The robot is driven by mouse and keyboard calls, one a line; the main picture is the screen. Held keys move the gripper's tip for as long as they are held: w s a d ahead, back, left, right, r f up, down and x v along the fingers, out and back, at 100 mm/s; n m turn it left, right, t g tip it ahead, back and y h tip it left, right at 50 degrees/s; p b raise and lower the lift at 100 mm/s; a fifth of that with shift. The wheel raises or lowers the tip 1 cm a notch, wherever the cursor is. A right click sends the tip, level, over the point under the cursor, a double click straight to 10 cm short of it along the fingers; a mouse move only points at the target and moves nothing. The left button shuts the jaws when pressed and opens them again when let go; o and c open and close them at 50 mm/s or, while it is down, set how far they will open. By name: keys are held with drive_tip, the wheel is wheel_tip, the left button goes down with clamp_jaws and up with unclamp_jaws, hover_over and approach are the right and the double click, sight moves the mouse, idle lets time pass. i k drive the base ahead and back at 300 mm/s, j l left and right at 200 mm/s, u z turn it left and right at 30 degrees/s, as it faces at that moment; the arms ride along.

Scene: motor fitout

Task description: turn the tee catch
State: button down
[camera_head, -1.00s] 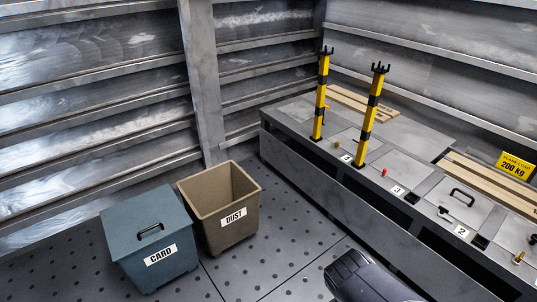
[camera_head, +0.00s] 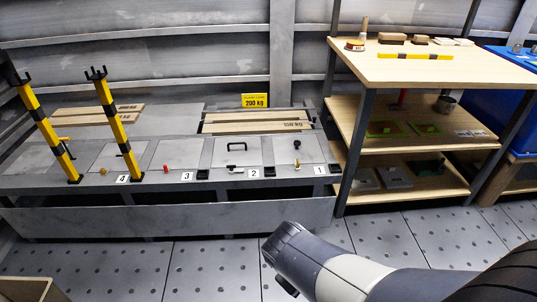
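Numbered lids lie along the top of a low grey bench (camera_head: 60,220), each with a small catch at its front edge. A black catch (camera_head: 234,169) sits at lid 2 and looks like a small crossbar. A brass-coloured catch (camera_head: 297,164) stands at lid 1. A red knob (camera_head: 166,168) is at lid 3 and a yellow one (camera_head: 103,171) at lid 4. At this size I cannot tell for certain which is the tee catch. My arm reaches in from the lower right, in front of the bench and apart from it. No gripper fingers show.
Two yellow-black posts (camera_head: 117,128) stand on the bench's left part. Planks (camera_head: 257,126) lie behind the lids, near a yellow load sign (camera_head: 255,100). A wooden shelf unit (camera_head: 400,72) stands right of the bench. The perforated floor (camera_head: 200,270) before the bench is clear.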

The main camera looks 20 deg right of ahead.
sight(233, 169)
drive_tip(key=z, duration=0.2)
drive_tip(key=i, duration=0.45)
drive_tip(key=i+l+u, duration=0.15)
drive_tip(key=i, duration=0.3)
